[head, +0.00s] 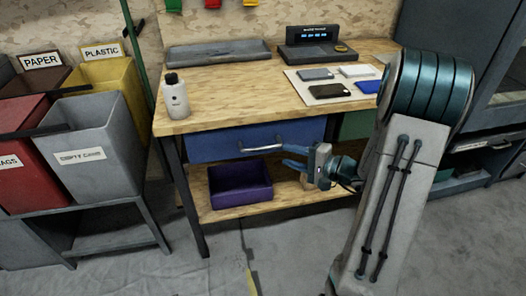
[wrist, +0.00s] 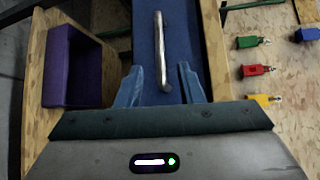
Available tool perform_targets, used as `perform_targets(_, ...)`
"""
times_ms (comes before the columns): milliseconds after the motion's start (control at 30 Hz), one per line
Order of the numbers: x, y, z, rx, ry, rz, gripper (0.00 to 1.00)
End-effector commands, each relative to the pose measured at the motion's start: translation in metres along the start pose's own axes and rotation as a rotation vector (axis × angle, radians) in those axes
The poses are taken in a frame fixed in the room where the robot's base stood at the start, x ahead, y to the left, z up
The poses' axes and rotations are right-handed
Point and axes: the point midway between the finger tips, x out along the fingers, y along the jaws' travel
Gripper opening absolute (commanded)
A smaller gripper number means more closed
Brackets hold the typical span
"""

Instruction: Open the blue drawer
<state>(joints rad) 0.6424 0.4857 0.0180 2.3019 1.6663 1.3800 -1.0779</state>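The blue drawer (head: 225,146) is under the workbench top and looks shut. Its silver bar handle (head: 262,148) runs along the front. In the wrist view the drawer (wrist: 183,40) stands upright in the picture, with the handle (wrist: 160,45) running down its middle. My gripper (head: 287,157) is open, just right of the handle in the head view. In the wrist view its two blue fingers (wrist: 162,78) lie either side of the handle's lower end. I see no contact, and cannot tell the remaining depth to the handle.
A purple bin (head: 240,185) sits on the shelf below the drawer. A white bottle (head: 176,97) stands near the benchtop's left corner. A green drawer (head: 357,125) is partly hidden by my arm. Sorting bins (head: 95,145) stand at left. Floor in front of the bench is clear.

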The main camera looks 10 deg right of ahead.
Motion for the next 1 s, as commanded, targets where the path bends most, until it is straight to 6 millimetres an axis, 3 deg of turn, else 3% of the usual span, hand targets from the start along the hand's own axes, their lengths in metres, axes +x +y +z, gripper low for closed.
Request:
perform_targets(200, 0.050, 0.002, 0.002, 0.001, -0.006, 0.001, 0.34)
perform_targets(400, 0.085, 0.001, 0.002, 0.000, -0.007, 0.001, 0.34)
perform_targets(600, 0.101, 0.001, 0.003, 0.002, -0.007, 0.001, 0.34)
perform_targets(900, 0.103, 0.000, 0.003, 0.001, -0.006, 0.002, 0.34)
perform_targets(1000, 0.103, 0.000, 0.003, 0.001, -0.006, 0.002, 0.09)
